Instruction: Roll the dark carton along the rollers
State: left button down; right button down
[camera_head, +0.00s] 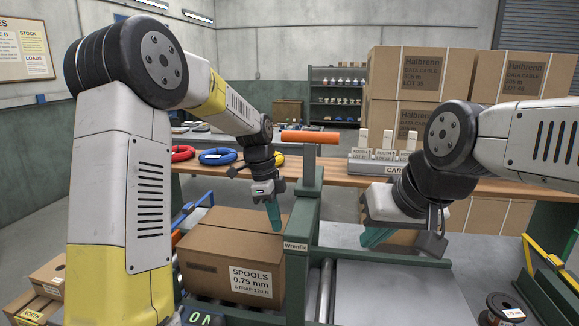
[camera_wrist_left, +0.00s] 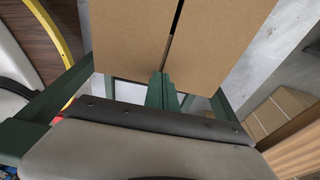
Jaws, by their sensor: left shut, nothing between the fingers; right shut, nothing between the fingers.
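The dark carton (camera_head: 232,255), with a white label reading SPOOLS 0.75 mm, sits closed and upright on the rollers at centre left. A roller (camera_head: 325,290) shows bare to its right, beyond the green frame post. My left gripper (camera_head: 274,214) is shut and empty, pointing down at the carton's far right side; whether it touches is unclear. In the left wrist view its green fingers (camera_wrist_left: 163,92) are shut at the edge of a brown carton top (camera_wrist_left: 205,45) with a dark seam. My right gripper (camera_head: 374,238) is shut and empty above the grey surface on the right.
A green post with an orange bar (camera_head: 310,137) stands between the arms, beside the carton. Behind is a wooden bench (camera_head: 345,178) with red and blue coils (camera_head: 217,156). Large Halbrenn cartons (camera_head: 420,73) are stacked at the back right. A dark spool (camera_head: 505,308) stands front right.

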aim_at(215, 228)
pick_arm(q)
jog(key=shift+f, duration=0.15)
dwell(0.4)
jog(key=shift+f, duration=0.6)
jog(key=shift+w+a+f, duration=0.1)
jog(key=shift+w+a, duration=0.3)
jog(key=shift+a, duration=1.9)
jog(key=shift+w+a+f, duration=0.1)
jog(key=shift+w+a, duration=0.35)
jog(key=shift+a, duration=1.85)
jog(key=shift+w+a+f, duration=0.1)
jog(key=shift+w+a, duration=0.3)
jog(key=shift+a, duration=1.9)
jog(key=shift+w+a+f, duration=0.1)
jog(key=shift+w+a, duration=0.05)
jog(key=shift+a, duration=0.85)
jog(key=shift+w+a, duration=0.15)
jog(key=shift+a, duration=0.85)
notch_tip(215, 228, up, 8)
jog(key=shift+w+d+r, duration=0.15)
jog(key=shift+d+r, duration=0.1)
